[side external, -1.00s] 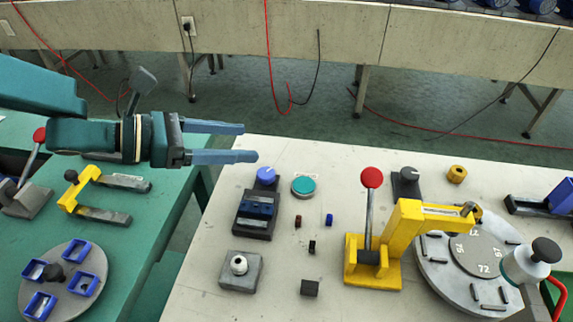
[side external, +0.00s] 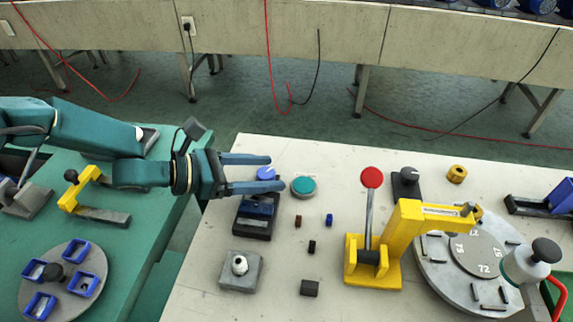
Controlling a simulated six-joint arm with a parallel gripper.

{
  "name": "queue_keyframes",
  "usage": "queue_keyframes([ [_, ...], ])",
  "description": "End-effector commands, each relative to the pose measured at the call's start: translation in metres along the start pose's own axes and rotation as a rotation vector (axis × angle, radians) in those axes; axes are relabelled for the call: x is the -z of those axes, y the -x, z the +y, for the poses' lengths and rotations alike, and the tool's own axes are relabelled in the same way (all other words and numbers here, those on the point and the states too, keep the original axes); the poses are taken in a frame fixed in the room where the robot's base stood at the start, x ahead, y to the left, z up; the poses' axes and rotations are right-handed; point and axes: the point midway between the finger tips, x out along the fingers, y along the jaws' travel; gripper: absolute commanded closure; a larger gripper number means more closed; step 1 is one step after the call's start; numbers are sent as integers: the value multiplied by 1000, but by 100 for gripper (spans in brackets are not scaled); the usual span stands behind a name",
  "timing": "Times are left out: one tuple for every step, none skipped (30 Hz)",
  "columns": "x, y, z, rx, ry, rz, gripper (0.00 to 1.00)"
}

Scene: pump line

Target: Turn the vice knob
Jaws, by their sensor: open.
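The vice (side external: 256,220) is a dark block with blue jaws on the white table, left of its middle. Its blue round knob (side external: 266,173) with a pale pointer mark is at the far end of the vice. My gripper (side external: 276,172) is open, with its two blue-grey fingers pointing right. In the picture the knob lies between the fingers near their tips. The near finger covers part of the vice just below the knob. I cannot tell from this one view whether the fingers are at the knob's height or touch it.
A teal round button (side external: 303,187) is just right of the fingertips. A yellow lever press (side external: 400,240) with a red-balled lever (side external: 371,178) stands farther right, beside a grey turntable (side external: 455,285). A grey block with a white knob (side external: 240,268) is in front. Small blocks lie between.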

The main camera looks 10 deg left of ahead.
Motion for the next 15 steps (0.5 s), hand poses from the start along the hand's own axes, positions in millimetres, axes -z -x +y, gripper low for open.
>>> queue_keyframes([
  [0, -3, 0, 1, -2, -1, 30],
  [0, -4, 0, 0, -1, -1, 30],
  [0, -5, 0, 0, 0, 0, 30],
  [0, -6, 0, 0, 0, 0, 30],
  [0, -6, 0, -1, 0, 0, 30],
  [0, -7, 0, -1, 1, 0, 30],
  [0, -7, 0, -1, 1, 0, 30],
  [0, -7, 0, -1, 1, 0, 30],
  [0, -7, 0, -1, 1, 0, 30],
  [0, -7, 0, -1, 1, 0, 30],
  [0, -7, 0, -1, 1, 0, 30],
  [0, -7, 0, -1, 1, 0, 30],
  [0, -7, 0, -1, 1, 0, 37],
  [0, -7, 0, -1, 1, 0, 49],
  [0, -7, 0, -1, 1, 0, 64],
])
